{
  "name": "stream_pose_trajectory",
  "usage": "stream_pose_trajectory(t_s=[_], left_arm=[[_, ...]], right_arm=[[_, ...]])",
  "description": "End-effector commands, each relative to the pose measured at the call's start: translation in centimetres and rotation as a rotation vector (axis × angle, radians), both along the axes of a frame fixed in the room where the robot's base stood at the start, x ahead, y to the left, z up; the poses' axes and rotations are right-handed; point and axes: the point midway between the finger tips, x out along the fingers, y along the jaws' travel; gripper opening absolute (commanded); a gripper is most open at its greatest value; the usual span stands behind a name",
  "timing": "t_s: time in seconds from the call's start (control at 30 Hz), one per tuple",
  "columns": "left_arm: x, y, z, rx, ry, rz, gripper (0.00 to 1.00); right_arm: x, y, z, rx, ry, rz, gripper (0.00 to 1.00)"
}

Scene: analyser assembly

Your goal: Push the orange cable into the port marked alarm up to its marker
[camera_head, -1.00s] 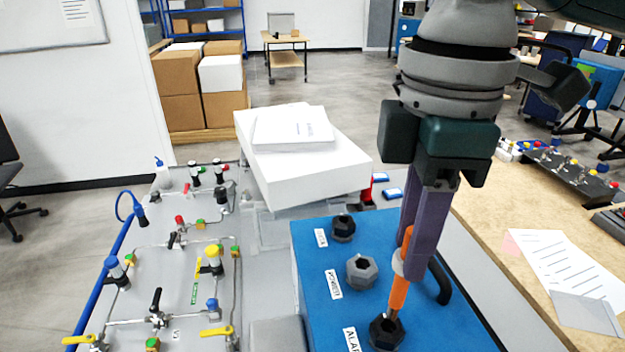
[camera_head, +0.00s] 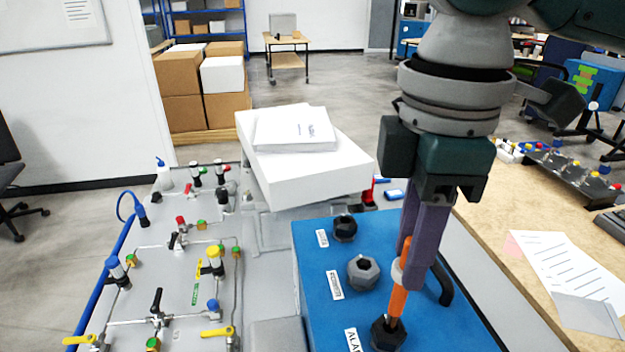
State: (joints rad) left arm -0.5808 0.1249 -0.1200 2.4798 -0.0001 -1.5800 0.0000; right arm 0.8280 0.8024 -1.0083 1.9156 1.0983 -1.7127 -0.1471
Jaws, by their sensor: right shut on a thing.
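The orange cable (camera_head: 397,303) stands nearly upright, with a pale band (camera_head: 398,272) around it just below my fingers. My right gripper (camera_head: 415,284) is shut on the cable from above. The cable's lower end is at the black hexagonal port (camera_head: 387,334) beside the label starting "ALA" (camera_head: 353,340), cut off by the bottom edge. The pale band is clearly above the port. How deep the tip sits cannot be told. My left gripper is not in view.
The blue panel (camera_head: 320,280) also has a grey hexagonal port (camera_head: 363,272) and a black one (camera_head: 344,228) farther back. A black handle (camera_head: 441,284) is right of the cable. White boxes (camera_head: 300,165) stand behind; a valve board (camera_head: 180,270) lies left.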

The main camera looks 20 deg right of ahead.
Motion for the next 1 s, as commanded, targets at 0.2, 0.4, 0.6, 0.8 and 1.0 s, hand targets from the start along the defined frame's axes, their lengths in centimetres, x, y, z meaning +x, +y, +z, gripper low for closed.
stream_pose_trajectory(t_s=[0.2,0.4,0.6,0.8,1.0], left_arm=[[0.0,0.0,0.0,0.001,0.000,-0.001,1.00],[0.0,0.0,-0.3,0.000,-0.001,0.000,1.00],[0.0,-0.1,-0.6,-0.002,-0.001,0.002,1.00],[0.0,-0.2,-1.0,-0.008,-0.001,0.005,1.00],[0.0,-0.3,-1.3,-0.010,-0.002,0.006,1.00]], right_arm=[[0.0,0.0,-0.1,0.000,0.000,0.001,0.00],[0.0,0.0,-0.6,0.000,0.001,0.001,0.00],[0.0,0.0,-1.3,0.000,0.002,0.001,0.00],[0.0,0.0,-2.0,0.000,0.001,0.001,0.00],[0.0,0.0,-2.7,0.000,0.001,0.001,0.00]])
